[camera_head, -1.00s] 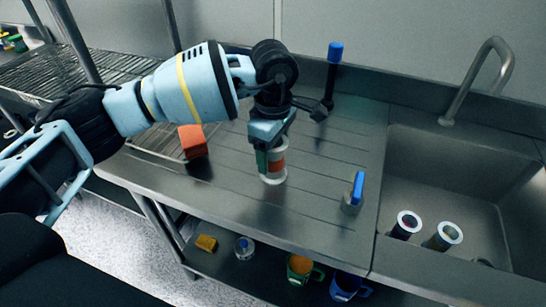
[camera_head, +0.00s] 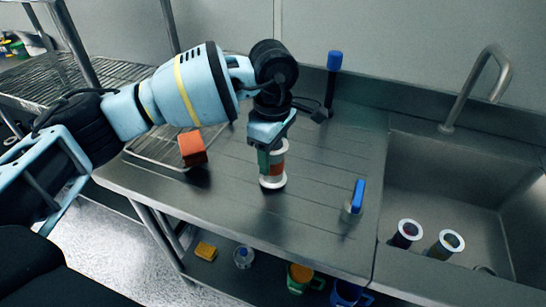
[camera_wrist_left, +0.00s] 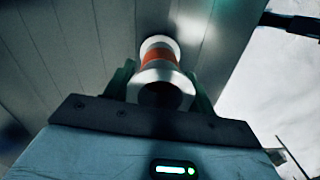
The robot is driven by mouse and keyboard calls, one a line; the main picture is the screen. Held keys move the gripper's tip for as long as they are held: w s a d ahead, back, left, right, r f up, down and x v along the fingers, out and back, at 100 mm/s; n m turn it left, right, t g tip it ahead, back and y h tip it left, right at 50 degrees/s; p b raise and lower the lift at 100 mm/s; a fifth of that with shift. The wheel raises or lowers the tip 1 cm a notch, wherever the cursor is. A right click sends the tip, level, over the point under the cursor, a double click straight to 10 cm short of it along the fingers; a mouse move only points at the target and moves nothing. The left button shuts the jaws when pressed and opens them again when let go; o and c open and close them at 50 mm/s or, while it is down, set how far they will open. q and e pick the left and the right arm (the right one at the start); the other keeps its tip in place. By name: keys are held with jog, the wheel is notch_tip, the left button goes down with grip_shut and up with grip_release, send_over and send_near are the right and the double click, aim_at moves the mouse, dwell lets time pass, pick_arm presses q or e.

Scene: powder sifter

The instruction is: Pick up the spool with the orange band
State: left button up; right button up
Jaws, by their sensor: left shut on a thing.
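The spool with the orange band (camera_head: 277,169) has white flanged ends and is upright over the steel counter. My left gripper (camera_head: 271,157) points down and is shut on it, with green fingers at its sides. In the left wrist view the spool (camera_wrist_left: 159,58) sits between the two fingers (camera_wrist_left: 160,85), its orange band showing. Whether its lower end touches the counter is hard to tell. My right gripper is not in view.
An orange block (camera_head: 192,149) stands left on a wire rack. A blue-handled thing (camera_head: 357,196) stands right, and a blue-topped one (camera_head: 334,62) stands at the back. Two spools (camera_head: 406,233) (camera_head: 446,243) are in the sink (camera_head: 440,175). Mugs sit on the lower shelf.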

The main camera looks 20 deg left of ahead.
pick_arm(q)
jog(key=shift+s+r, duration=0.2)
jog(key=shift+r, duration=0.9)
jog(key=s+a, duration=0.2)
jog(key=s, duration=0.5)
jog(key=s+a+r+b, duration=0.1)
jog(key=s+a, duration=0.1)
jog(key=s, duration=0.6)
jog(key=shift+a+r, duration=0.2)
jog(key=shift+a, duration=0.1)
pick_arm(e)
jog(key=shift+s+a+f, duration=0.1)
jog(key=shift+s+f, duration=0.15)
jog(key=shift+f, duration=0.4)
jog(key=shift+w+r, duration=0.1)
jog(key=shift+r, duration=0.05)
